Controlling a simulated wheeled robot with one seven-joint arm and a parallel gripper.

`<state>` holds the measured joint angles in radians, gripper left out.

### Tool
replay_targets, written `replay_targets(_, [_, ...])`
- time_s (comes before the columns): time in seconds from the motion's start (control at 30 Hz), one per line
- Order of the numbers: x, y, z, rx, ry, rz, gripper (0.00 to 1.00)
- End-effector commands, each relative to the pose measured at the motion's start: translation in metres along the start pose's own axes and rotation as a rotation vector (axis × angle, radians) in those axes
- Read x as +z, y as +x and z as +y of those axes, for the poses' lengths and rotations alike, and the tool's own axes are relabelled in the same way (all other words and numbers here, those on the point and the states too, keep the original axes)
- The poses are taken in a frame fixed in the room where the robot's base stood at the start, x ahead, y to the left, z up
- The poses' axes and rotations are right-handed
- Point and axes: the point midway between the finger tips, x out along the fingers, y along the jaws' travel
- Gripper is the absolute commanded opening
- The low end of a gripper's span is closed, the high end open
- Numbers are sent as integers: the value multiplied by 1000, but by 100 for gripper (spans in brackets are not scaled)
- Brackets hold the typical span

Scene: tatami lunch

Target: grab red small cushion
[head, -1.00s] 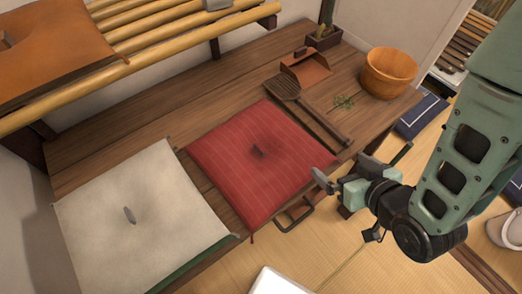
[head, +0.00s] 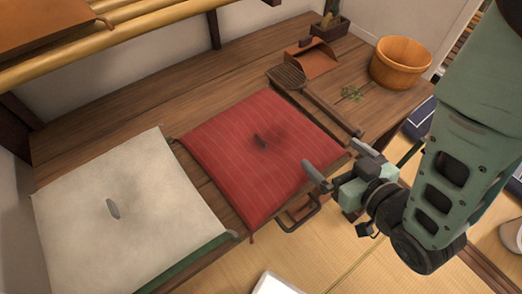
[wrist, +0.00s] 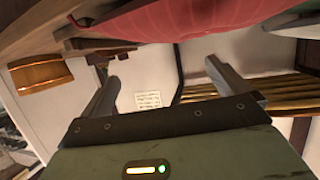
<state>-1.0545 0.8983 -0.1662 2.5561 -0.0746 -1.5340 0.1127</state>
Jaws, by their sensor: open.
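The red striped small cushion (head: 262,150) lies flat on the low wooden bench in the head view, with a dark tuft in its middle. My gripper (head: 341,163) is open and empty just right of the cushion's right edge, with its fingers pointing toward the bench. In the wrist view, the red cushion (wrist: 185,17) runs along the top, and the open fingers of my gripper (wrist: 160,85) show below it with nothing between them. Whether a finger touches the cushion cannot be told.
A pale cushion (head: 130,215) lies left of the red one. Bamboo poles (head: 110,35) hang above the bench (head: 75,140).

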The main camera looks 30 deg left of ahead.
Motion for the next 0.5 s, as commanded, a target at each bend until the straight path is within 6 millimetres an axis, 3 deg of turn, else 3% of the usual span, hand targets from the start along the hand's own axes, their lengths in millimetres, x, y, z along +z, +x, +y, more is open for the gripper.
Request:
replay_targets(0.13, [5, 10, 0, 1, 1, 5, 100])
replay_targets(0.23, [5, 34, -1, -2, 0, 6, 100])
replay_targets(0.5, [-1, 73, 0, 0, 0, -1, 100])
